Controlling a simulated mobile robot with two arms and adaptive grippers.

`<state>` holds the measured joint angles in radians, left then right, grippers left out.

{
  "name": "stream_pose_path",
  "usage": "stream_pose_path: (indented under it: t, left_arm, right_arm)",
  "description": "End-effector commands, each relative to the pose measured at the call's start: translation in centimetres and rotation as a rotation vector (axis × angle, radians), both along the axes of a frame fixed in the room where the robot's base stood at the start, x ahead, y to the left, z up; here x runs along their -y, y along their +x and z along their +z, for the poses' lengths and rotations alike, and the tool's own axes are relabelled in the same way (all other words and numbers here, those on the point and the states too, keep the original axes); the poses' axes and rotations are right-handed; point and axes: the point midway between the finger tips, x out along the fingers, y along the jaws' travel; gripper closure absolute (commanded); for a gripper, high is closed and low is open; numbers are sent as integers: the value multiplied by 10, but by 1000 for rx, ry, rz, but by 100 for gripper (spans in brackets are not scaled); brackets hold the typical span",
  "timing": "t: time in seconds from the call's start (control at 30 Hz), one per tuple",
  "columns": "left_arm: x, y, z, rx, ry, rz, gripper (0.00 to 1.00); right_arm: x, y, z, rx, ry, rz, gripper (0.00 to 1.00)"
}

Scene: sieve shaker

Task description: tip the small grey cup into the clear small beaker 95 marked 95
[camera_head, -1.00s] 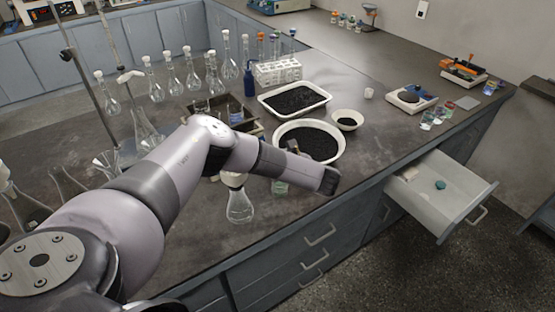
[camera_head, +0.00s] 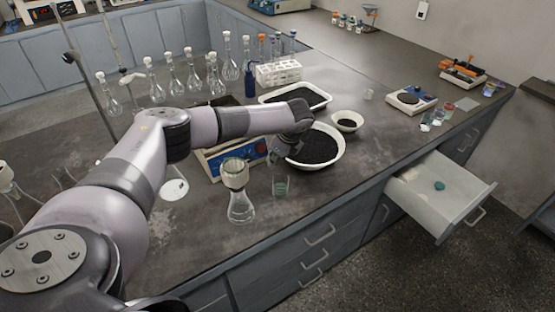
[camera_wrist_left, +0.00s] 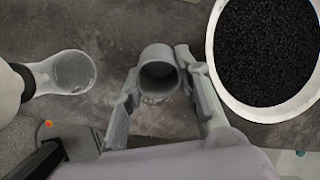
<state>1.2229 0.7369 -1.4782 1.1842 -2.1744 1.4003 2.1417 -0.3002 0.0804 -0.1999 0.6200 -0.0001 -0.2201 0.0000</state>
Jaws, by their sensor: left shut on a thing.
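My left gripper (camera_head: 288,148) is at the near left edge of the large bowl of black grains, just above the clear small beaker (camera_head: 280,187), which stands on the bench with greenish marking low on its wall. In the left wrist view the gripper's fingers (camera_wrist_left: 158,72) are shut on the small grey cup (camera_wrist_left: 158,57), one finger on each side. The cup's round mouth shows with a dark inside; I cannot tell how full it is. In the head view the gripper mostly hides the cup. My right gripper is out of view.
The large white bowl (camera_head: 338,160) of black grains is close on the right. A conical flask (camera_head: 240,207) with a beige top stands left of the beaker. A balance (camera_head: 214,168) is behind it. An open drawer (camera_head: 462,200) sticks out at the right.

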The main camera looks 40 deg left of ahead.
Motion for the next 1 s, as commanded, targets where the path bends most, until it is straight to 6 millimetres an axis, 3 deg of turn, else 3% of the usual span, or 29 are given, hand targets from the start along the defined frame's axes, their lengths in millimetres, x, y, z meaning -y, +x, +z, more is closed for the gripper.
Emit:
stream_pose_path:
  t: [0.4, 0.73, 1.0]
  left_arm:
    - [0, 0, 2, -31, -79, 0, 87]
    - [1, 0, 10, -137, -369, 1, 87]
    - [1, 0, 12, -144, -384, -3, 87]
  right_arm:
    - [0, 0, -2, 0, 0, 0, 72]
    - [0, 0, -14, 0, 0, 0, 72]
    - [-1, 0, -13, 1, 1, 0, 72]
